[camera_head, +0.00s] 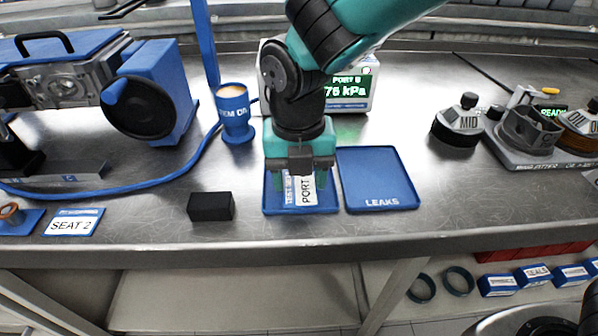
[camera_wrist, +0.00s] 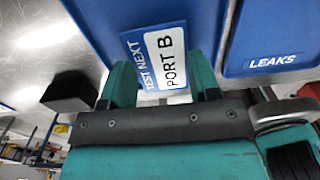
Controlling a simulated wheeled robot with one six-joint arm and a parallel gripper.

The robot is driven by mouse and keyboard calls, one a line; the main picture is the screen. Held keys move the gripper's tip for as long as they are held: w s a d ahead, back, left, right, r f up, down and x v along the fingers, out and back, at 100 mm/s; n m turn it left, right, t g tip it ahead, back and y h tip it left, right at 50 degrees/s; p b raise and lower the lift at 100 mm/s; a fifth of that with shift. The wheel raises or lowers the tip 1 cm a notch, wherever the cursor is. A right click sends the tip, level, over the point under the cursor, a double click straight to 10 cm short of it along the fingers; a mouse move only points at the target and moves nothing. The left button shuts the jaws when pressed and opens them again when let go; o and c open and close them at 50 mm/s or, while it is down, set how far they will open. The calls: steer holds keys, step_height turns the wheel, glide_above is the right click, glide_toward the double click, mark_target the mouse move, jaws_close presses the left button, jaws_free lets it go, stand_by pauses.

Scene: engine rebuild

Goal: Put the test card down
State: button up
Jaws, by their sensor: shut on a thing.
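The test card (camera_head: 304,189) is a small blue and white card reading "TEST NEXT" and "PORT B". It also shows in the wrist view (camera_wrist: 160,55), between my fingers. My gripper (camera_head: 300,182) is shut on the card, pointing down over a blue tray (camera_head: 273,207) left of the LEAKS tray. I cannot tell whether the card touches the tray. The tray's own label is hidden behind the card and my gripper.
The blue LEAKS tray (camera_head: 377,180) lies just to the right. A black block (camera_head: 211,207) sits to the left. The bench's front edge (camera_head: 250,243) runs close in front.

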mark_target(298, 185)
steer(key=shift+f, duration=0.2)
steer(key=o, duration=0.9)
steer(key=shift+r, duration=0.15)
step_height(298, 185, up, 12)
steer(key=shift+a+r+p, duration=0.1)
steer(key=shift+r+p, duration=0.1)
steer(key=shift+p, duration=0.4)
steer(key=s+d+m+y, duration=0.1)
steer(key=s+d+m, duration=0.3)
steer(key=m, duration=0.5)
steer(key=s+d+f+m+y, duration=0.1)
steer(key=s+d+m, duration=0.3)
steer(key=m, duration=0.6)
steer(key=s+d+f+m+y, duration=0.1)
steer(key=s+d+m+y, duration=0.1)
steer(key=s+m, duration=0.3)
steer(key=shift+s+d+m, duration=0.1)
steer(key=shift+d+m, duration=0.35)
steer(key=shift+m, duration=0.7)
steer(key=shift+d+m, duration=0.45)
steer(key=shift+m, duration=0.7)
